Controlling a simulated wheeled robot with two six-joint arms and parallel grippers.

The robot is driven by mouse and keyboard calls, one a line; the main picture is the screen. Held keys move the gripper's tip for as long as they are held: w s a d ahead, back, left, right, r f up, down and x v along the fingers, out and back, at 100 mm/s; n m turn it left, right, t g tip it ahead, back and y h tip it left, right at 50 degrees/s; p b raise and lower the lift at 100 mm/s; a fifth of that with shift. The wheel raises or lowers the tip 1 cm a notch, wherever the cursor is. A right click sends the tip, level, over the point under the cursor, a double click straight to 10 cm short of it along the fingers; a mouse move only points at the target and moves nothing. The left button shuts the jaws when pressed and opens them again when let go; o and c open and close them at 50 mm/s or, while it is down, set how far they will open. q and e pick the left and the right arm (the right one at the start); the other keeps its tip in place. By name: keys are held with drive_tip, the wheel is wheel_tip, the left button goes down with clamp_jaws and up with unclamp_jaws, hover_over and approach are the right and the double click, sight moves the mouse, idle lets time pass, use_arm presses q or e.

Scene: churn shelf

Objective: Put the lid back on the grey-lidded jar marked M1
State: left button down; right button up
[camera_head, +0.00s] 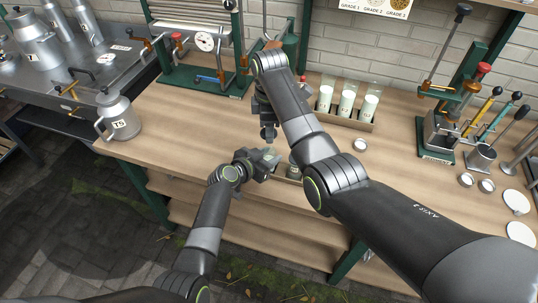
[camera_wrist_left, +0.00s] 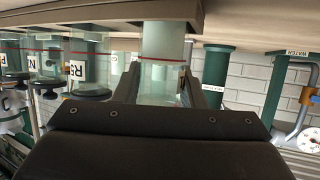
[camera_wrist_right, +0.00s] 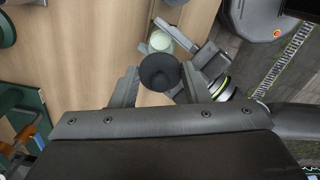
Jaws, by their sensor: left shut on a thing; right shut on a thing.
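My left gripper (camera_wrist_left: 160,92) is shut around a clear glass jar (camera_wrist_left: 163,48) with pale contents, low at the bench's front edge. The left wrist view is upside down. The jar's open mouth and pale inside (camera_wrist_right: 160,42) show in the right wrist view. No M1 mark is readable on it. My right gripper (camera_wrist_right: 158,82) is shut on a dark grey round lid (camera_wrist_right: 160,72). In that view the lid overlaps part of the jar's mouth; the height between them cannot be told. In the head view the right gripper (camera_head: 268,132) points down, just above the left gripper (camera_head: 265,160).
Several lidded jars, one marked R5 (camera_wrist_left: 77,70), stand beside the held jar. A wooden tray of pale jars (camera_head: 346,104) stands behind my right arm. A small round tin (camera_head: 360,145) lies on the bench (camera_head: 190,130). A can marked T5 (camera_head: 118,118) stands left; the bench between is clear.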

hover_over(270, 148)
drive_tip(key=s, duration=0.2)
drive_tip(key=shift+w+f, duration=0.1)
drive_tip(key=shift+f, duration=2.1)
drive_tip(key=shift+f, duration=0.1)
drive_tip(key=shift+f, duration=0.8)
drive_tip(key=shift+f, duration=0.5)
drive_tip(key=shift+f, duration=0.45)
drive_tip(key=shift+s+r, duration=0.15)
drive_tip(key=shift+s, duration=0.05)
drive_tip(key=shift+r, duration=0.25)
drive_tip(key=shift+w+r, duration=0.2)
drive_tip(key=shift+r, duration=0.2)
